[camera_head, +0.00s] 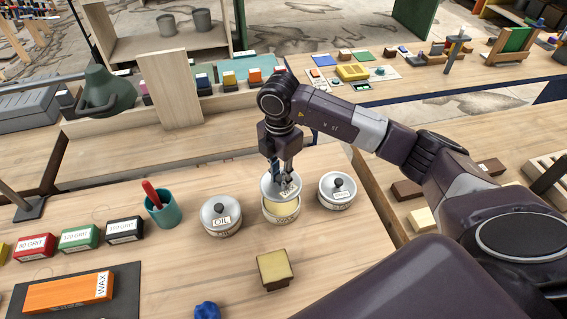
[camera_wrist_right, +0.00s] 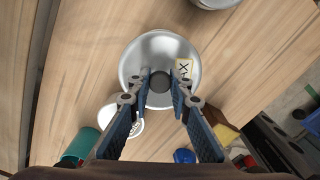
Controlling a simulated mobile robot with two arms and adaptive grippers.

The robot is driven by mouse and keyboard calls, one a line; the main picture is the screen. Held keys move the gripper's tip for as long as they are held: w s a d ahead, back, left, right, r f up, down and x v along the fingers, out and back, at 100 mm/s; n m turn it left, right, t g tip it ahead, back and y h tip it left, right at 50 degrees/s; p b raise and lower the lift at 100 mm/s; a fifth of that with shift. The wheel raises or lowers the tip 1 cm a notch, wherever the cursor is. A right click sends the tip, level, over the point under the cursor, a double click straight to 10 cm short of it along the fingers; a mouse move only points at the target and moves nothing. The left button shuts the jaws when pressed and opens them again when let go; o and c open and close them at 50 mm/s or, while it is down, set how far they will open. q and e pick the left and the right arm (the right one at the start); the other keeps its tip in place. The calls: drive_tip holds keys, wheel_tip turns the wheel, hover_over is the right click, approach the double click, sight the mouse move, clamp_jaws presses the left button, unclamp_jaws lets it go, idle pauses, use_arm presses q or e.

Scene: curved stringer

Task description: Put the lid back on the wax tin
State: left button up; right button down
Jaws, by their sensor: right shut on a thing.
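The wax tin (camera_head: 282,215) stands open on the bench between two other tins, with pale yellow wax showing at its top. Its round silver lid (camera_head: 270,187) is just above the tin and partly covers the opening in the head view. My right gripper (camera_head: 282,180) is shut on the lid's dark knob. In the wrist view the knob (camera_wrist_right: 160,82) sits between the fingertips of the right gripper (camera_wrist_right: 160,91), and the lid (camera_wrist_right: 158,47) hides most of what lies below. My left gripper is not in view.
The oil tin (camera_head: 221,218) stands close left and another lidded tin (camera_head: 337,191) close right. A teal cup (camera_head: 163,210) is farther left. A yellow-topped block (camera_head: 274,268) and a blue lump (camera_head: 207,310) lie in front. Sandpaper boxes (camera_head: 80,239) line the left side.

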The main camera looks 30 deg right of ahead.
drive_tip(key=shift+s+f+b, duration=0.15)
drive_tip(key=shift+f+b, duration=0.15)
drive_tip(key=shift+f, duration=0.45)
wheel_tip(320, 180, down, 3)
drive_tip(key=shift+r+b, duration=0.2)
drive_tip(key=shift+b, duration=0.95)
drive_tip(key=shift+f+b, duration=0.55)
drive_tip(key=shift+f, duration=0.1)
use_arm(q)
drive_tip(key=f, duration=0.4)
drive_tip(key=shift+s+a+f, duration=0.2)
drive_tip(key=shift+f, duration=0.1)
use_arm(e)
drive_tip(key=shift+f, duration=0.45)
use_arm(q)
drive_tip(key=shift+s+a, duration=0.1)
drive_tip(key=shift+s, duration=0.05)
use_arm(e)
drive_tip(key=shift+f, duration=0.1)
